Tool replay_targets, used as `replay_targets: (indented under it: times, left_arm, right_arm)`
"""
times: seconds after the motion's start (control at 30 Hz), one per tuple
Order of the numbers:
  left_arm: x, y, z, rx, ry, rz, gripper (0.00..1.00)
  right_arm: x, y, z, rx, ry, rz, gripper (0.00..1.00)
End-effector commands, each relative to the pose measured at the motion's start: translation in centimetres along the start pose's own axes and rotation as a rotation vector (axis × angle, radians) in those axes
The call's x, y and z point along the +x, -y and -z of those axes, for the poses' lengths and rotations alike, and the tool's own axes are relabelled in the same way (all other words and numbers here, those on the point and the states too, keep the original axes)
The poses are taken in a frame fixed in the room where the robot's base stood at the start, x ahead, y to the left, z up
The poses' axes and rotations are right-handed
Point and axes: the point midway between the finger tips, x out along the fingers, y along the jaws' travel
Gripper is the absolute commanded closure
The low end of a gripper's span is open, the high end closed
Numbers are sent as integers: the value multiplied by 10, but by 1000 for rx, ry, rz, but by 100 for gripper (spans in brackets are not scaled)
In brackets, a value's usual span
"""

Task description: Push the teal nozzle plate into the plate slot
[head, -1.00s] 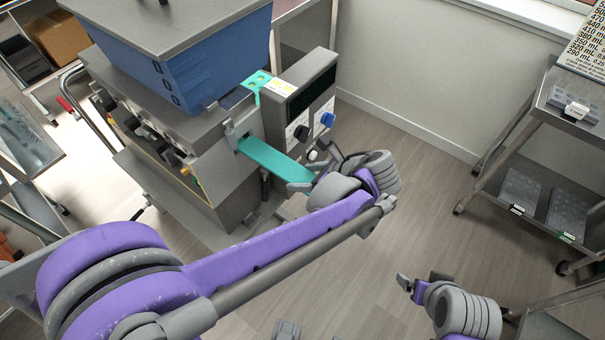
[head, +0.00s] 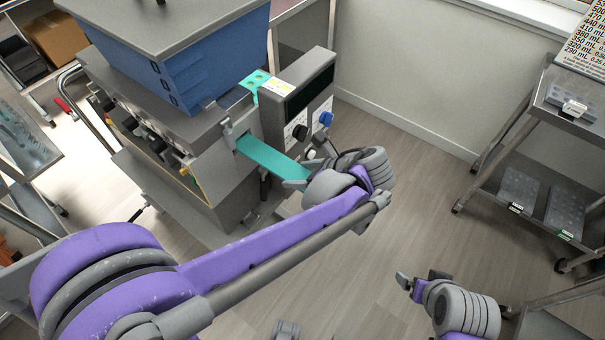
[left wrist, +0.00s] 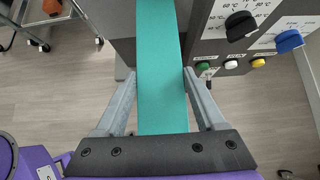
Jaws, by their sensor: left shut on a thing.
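The teal nozzle plate (head: 271,158) sticks out of the plate slot (head: 236,140) in the side of the grey depositor, with its inner end hidden inside the machine. My left gripper (head: 303,174) is shut on the outer end of the plate. In the left wrist view the plate (left wrist: 161,80) runs straight ahead between the two fingers (left wrist: 160,103) into the machine. My right gripper (head: 411,282) is low at the lower right of the head view, away from the plate, and its fingers are too small to judge.
A control box (head: 300,100) with black and blue knobs stands right beside the slot. A blue hopper (head: 185,60) sits on top of the machine. A steel cart (head: 530,140) with trays stands at the right. The floor between is clear.

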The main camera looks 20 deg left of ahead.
Motion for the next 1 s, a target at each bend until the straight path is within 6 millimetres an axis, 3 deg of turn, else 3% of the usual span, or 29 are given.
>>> replay_targets:
  times: [1.0]
  left_arm:
    - [26, 0, -25, 0, 1, 0, 100]
  right_arm:
    - [0, 0, 0, 0, 0, 0, 6]
